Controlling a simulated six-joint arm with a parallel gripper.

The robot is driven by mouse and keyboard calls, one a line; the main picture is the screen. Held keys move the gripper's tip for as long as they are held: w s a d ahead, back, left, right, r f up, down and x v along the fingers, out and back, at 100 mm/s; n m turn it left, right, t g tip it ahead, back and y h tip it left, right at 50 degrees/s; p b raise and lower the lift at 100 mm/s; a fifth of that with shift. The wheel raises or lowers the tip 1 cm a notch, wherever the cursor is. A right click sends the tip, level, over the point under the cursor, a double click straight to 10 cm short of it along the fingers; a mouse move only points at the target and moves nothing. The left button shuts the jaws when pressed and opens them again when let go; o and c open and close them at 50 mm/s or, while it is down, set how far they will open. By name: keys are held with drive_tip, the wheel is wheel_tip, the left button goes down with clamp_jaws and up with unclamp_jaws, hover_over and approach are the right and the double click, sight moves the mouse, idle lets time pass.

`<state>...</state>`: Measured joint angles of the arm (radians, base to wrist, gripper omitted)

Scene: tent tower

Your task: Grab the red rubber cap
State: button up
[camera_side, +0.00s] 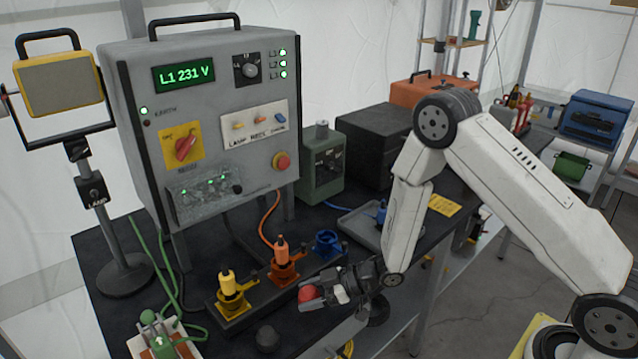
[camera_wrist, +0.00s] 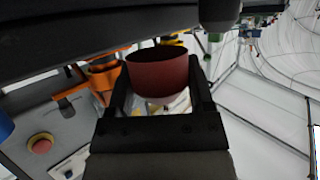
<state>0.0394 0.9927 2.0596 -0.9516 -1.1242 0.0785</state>
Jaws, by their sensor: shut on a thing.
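The red rubber cap (camera_side: 307,294) is held at the end of my gripper (camera_side: 318,297) in the side view, above the front part of the black table. In the wrist view the cap (camera_wrist: 158,76) sits between the two dark fingers of my gripper (camera_wrist: 160,95), with its dark open rim toward the top of the picture. The fingers are shut on its sides. The cap looks clear of the table, though its underside is partly hidden in the side view.
Yellow (camera_side: 230,292), orange (camera_side: 283,262) and blue (camera_side: 326,243) connectors stand in a row just behind my gripper. A dark knob-like piece (camera_side: 267,337) lies to the front left. A grey control cabinet (camera_side: 215,100) rises behind. A grey tray (camera_side: 365,228) is at the right.

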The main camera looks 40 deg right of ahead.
sight(309, 289)
drive_tip(key=shift+r, duration=3.1)
